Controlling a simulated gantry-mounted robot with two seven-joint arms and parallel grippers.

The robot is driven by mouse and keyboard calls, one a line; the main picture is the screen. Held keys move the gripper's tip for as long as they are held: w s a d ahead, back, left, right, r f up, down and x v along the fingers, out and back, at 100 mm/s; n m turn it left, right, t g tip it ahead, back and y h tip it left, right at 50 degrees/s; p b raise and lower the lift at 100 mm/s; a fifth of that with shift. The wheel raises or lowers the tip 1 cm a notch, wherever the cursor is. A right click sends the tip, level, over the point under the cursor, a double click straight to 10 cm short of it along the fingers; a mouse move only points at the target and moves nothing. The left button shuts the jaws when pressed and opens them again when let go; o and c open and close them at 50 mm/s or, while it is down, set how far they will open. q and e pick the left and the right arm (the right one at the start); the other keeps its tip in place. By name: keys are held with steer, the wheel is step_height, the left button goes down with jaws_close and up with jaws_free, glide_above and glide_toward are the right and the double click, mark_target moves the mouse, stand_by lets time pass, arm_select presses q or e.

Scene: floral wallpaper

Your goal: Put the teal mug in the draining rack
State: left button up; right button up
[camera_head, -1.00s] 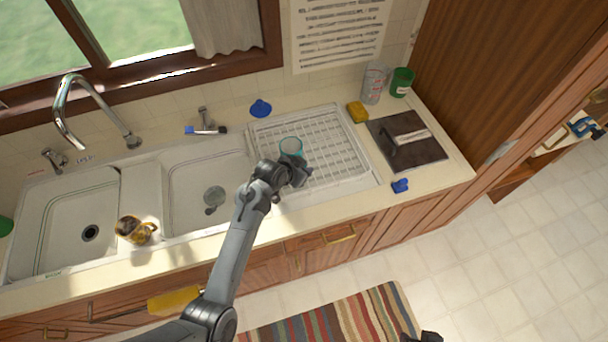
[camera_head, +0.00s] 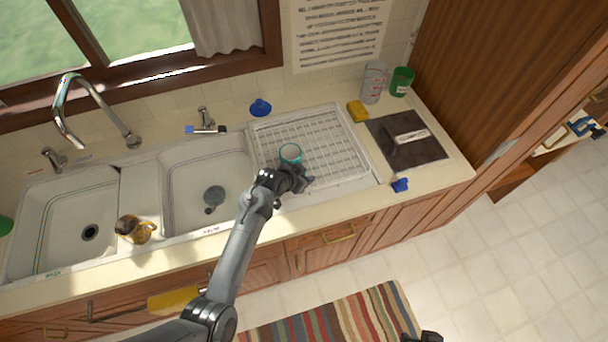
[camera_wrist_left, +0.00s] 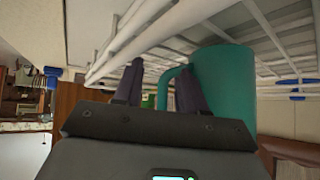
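The teal mug (camera_head: 290,152) is upright over the left part of the white draining rack (camera_head: 345,150), with its open rim facing up. My left gripper (camera_head: 300,178) is at the near side of the mug. In the left wrist view, the mug (camera_wrist_left: 225,85) is right of the fingers (camera_wrist_left: 160,92), close against the rack's wires (camera_wrist_left: 130,40). Its handle lies between the two fingers, which stand apart with a visible gap. The mug's base contact is hidden in the head view. A dark part at the bottom edge may be my right gripper (camera_head: 425,337); its fingers cannot be made out.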

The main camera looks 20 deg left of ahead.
arm_select(q)
steer(key=shift+r, duration=0.15)
steer(key=shift+s+a+r, duration=0.15)
steer(key=shift+s+r, duration=0.05)
steer(key=p+v, duration=0.1)
steer(key=v, duration=1)
steer(key=shift+p, duration=0.3)
steer(key=s+r+n+g+y, duration=0.1)
steer(key=s+g, duration=0.4)
steer(key=s, duration=2.4)
steer(key=shift+a+r+n+y, duration=0.3)
steer(key=shift+a+n+y, duration=0.05)
steer(key=shift+n+y, duration=0.6)
steer(key=shift+r, duration=0.15)
